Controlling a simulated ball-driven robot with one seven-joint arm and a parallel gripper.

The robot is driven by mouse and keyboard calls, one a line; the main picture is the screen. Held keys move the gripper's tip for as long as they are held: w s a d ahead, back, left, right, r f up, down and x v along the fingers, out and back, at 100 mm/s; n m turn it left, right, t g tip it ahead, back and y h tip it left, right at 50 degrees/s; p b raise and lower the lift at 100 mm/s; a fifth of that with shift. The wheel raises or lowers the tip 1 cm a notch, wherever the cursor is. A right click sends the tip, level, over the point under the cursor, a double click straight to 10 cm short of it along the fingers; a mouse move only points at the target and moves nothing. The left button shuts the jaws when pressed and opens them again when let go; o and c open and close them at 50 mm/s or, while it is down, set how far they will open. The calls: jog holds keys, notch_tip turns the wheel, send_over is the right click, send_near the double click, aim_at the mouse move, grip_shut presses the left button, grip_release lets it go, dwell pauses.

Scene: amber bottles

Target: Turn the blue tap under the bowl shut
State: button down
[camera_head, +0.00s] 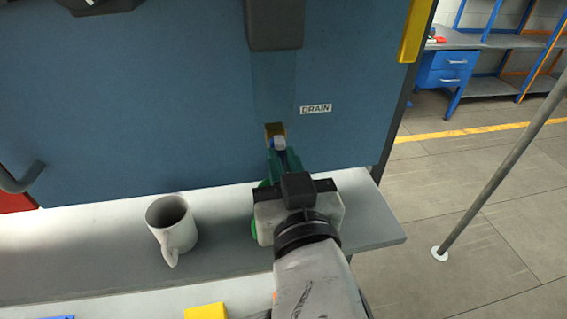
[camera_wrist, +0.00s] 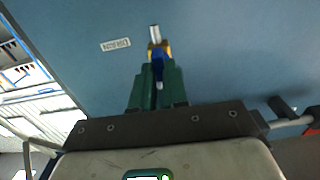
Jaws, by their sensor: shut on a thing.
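The tap (camera_head: 270,130) sits on the blue panel beside a "DRAIN" label (camera_head: 315,109); its brass body and pale end show in the head view. In the wrist view the tap has brass sides (camera_wrist: 168,49), a silver stub (camera_wrist: 154,33) and a blue handle (camera_wrist: 158,69). My gripper (camera_head: 284,158) reaches to it from below, its green fingers (camera_wrist: 158,78) closed on both sides of the blue handle. The fingers hide part of the handle. I cannot make out a bowl for certain; a dark grey block (camera_head: 273,25) hangs above the tap.
A white mug (camera_head: 173,228) stands on the grey shelf (camera_head: 100,260) left of my gripper. A yellow block (camera_head: 206,312) lies at the lower edge. A grey pole (camera_head: 500,168) stands on the open floor to the right. A dark curved handle (camera_head: 22,182) sticks out at left.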

jog(key=c, duration=1.1)
grip_release()
jog(key=shift+c, duration=0.2)
jog(key=shift+s, duration=0.1)
jog(key=v, duration=1)
jog(key=shift+s, duration=0.3)
jog(key=shift+d, duration=0.1)
